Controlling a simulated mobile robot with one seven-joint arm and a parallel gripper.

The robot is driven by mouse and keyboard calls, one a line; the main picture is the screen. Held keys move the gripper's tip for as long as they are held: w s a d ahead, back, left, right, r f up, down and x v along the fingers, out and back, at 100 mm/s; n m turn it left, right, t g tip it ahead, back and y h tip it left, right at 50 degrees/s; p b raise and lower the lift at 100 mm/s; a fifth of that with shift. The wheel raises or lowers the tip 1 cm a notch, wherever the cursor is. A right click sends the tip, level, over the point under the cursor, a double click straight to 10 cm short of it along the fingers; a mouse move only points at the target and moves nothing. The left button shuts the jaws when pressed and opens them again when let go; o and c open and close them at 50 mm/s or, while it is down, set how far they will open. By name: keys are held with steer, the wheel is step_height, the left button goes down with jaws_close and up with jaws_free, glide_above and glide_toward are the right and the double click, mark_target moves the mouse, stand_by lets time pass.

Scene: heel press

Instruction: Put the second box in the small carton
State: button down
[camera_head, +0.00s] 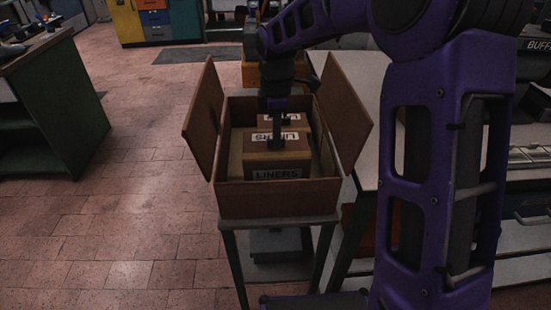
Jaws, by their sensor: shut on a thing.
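The small carton (264,202) is an open brown box with its side flaps spread, standing on a small metal-legged stand. Inside it, toward the front, is a brown box labelled LINERS (275,161). Another box with a LINERS label (296,119) shows behind it in the carton. My gripper (276,143) points straight down into the carton and is shut at the top of the front box. The fingertips are dark and small, and the box's underside is hidden by the carton's front wall, so I cannot tell whether it rests on the bottom.
A pale-topped table (354,108) stands close on the right of the carton, partly behind my purple arm. A green workbench (60,110) is at the left. Coloured drawer cabinets (155,20) stand at the back. The tiled floor (130,200) between is clear.

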mark_target(277, 157)
steer(key=shift+f+b, duration=0.4)
steer(key=shift+f, duration=2.85)
steer(key=shift+f, duration=0.15)
steer(key=c, duration=0.9)
jaws_free()
step_height(277, 157, up, 12)
steer(key=shift+r+p, duration=0.25)
steer(key=shift+p, duration=0.65)
